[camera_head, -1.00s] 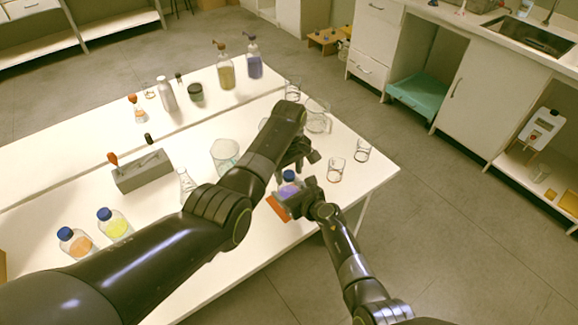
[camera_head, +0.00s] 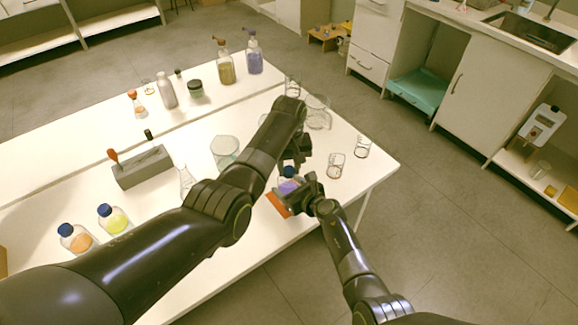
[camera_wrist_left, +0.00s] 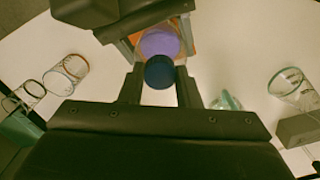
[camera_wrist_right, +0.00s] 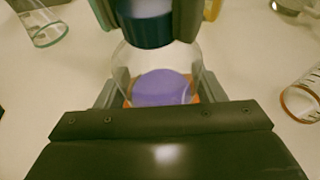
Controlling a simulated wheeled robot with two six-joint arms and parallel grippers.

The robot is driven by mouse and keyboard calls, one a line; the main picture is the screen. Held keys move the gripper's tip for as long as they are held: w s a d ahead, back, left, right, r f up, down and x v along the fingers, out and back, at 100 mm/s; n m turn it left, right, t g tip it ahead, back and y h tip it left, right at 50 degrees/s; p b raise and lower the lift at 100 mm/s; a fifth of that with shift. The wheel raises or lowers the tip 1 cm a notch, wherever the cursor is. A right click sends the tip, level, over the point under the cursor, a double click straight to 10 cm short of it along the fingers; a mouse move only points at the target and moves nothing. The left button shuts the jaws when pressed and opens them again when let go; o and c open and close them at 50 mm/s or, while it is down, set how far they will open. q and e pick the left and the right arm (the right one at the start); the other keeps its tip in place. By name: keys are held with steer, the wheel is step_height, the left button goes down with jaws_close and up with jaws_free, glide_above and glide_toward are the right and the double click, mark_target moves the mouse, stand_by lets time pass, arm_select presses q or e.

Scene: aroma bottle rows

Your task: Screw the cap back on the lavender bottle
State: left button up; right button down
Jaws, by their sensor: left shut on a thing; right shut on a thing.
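The lavender bottle (camera_head: 287,187) is clear with purple liquid, which also shows in the right wrist view (camera_wrist_right: 160,88). My right gripper (camera_head: 296,193) is shut around the bottle's body from the front right. The dark blue cap (camera_wrist_left: 159,71) is between the fingers of my left gripper (camera_wrist_left: 160,86), which is shut on it from above. In the right wrist view the cap (camera_wrist_right: 148,28) is at the top of the bottle. The neck is hidden, so I cannot tell how far it is threaded.
Empty glass beakers (camera_head: 336,164) stand right of the grippers near the table edge. A conical flask (camera_head: 186,180) and larger beaker (camera_head: 225,150) are left, near my left arm. Blue-capped orange (camera_head: 77,239) and yellow (camera_head: 115,220) bottles stand far left.

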arm_select(q)
steer(key=m, duration=0.4)
steer(key=shift+m, duration=0.4)
steer(key=m, duration=0.4)
steer(key=o, duration=1.1)
steer(key=shift+o, duration=0.2)
step_height(320, 180, up, 12)
